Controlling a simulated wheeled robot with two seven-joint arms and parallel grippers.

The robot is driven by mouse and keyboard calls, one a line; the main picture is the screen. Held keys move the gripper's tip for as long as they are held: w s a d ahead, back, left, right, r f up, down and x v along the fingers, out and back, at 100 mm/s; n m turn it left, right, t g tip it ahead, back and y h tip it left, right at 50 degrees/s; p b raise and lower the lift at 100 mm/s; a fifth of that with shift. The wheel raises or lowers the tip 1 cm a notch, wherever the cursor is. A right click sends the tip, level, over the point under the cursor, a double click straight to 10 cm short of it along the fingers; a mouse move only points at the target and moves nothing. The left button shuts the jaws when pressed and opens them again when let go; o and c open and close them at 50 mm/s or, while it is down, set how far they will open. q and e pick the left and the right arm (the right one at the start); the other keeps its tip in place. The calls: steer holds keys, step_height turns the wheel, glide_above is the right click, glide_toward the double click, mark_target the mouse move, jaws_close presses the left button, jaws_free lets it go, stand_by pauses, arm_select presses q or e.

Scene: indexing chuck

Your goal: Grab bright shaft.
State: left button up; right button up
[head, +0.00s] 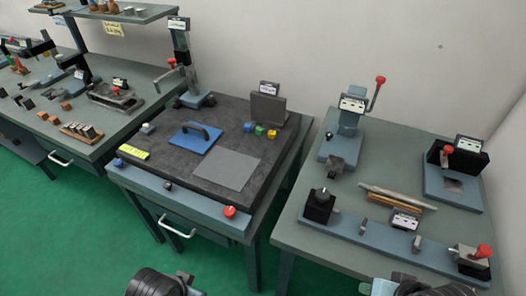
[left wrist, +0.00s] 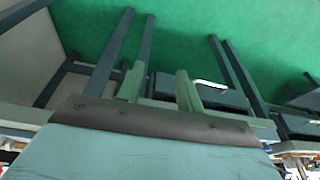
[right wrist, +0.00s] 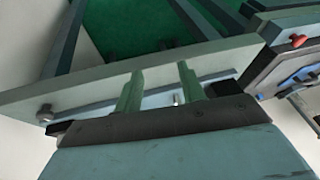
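A bright silver shaft (head: 398,195) lies on the right-hand table, beside a brass-coloured bar (head: 395,203). Both lie behind a long blue-grey bed (head: 375,241) with a black unit (head: 319,206) at its left end and a red-knobbed clamp (head: 474,260) at its right end. My left gripper (left wrist: 158,78) is open and empty; its fingers stand apart over the floor. My right gripper (right wrist: 158,78) is open and empty near a table edge. Both arms show only at the bottom of the head view, well short of the shaft.
A blue-grey stand with a red-knobbed lever (head: 347,122) stands at the back of the right table. A black press-like fixture (head: 457,165) stands at the back right. A small label stand (head: 406,221) is close to the bars. The middle table (head: 240,195) holds blocks and a blue plate.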

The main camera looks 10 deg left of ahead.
steer(key=w+a+r+m+y, duration=0.1)
steer(key=w+a+m, duration=0.1)
steer(key=w+m, duration=0.35)
arm_select(q)
steer(key=s+f+g, duration=0.1)
steer(key=s+f, duration=0.1)
steer(key=f, duration=0.7)
steer(key=s+f, duration=0.3)
steer(key=f, duration=0.6)
arm_select(e)
steer(key=m+t, duration=0.2)
steer(key=m, duration=1.1)
glide_toward(365, 186)
steer(key=f, duration=0.1)
steer(key=w+f+b, duration=0.1)
steer(key=shift+w+f+y, duration=0.2)
steer(key=shift+f+y, duration=0.05)
steer(key=shift+y, duration=0.15)
steer(key=shift+b+x, duration=0.55)
steer(key=shift+x, duration=2.2)
arm_select(q)
steer(key=s+a+f+g, duration=0.1)
steer(key=s+a+f, duration=0.2)
steer(key=s+f, duration=1)
steer(key=shift+s, duration=0.7)
arm_select(e)
steer(key=shift+w+r, duration=0.1)
jaws_close()
